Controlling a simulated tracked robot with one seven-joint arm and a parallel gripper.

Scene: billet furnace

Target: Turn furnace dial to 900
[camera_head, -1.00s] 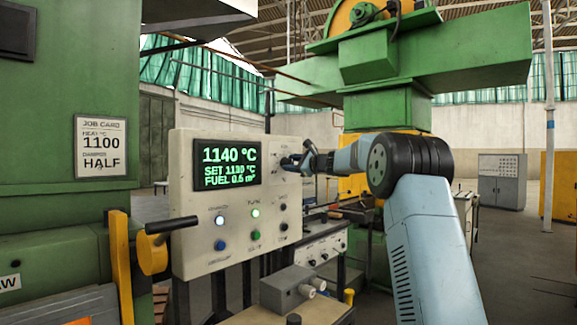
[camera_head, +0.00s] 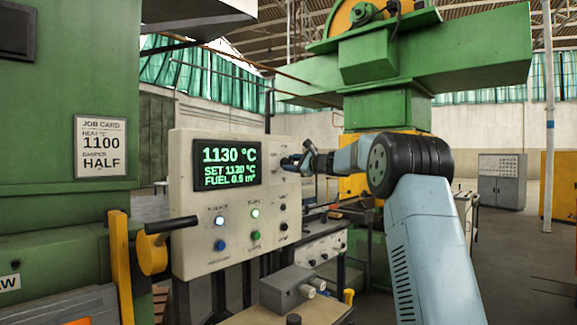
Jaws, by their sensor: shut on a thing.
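The cream furnace control panel (camera_head: 188,240) stands left of centre. Its dark display (camera_head: 227,164) shows 1130 °C in green, with a SET line that seems to read 1130 and a FUEL line near 0.5. My gripper (camera_head: 291,162) is at the panel's upper right, shut on the furnace dial. The dial is mostly hidden behind the fingers, and its scale is too small to read. A blue-white button (camera_head: 219,245) and a green button (camera_head: 255,235) sit below the display.
A job card (camera_head: 101,146) on the green furnace body reads 1100 and HALF. A yellow lever with a black handle (camera_head: 171,225) stands in front of the panel's left side. A grey box (camera_head: 288,288) sits on a bench below. A green press stands behind my arm.

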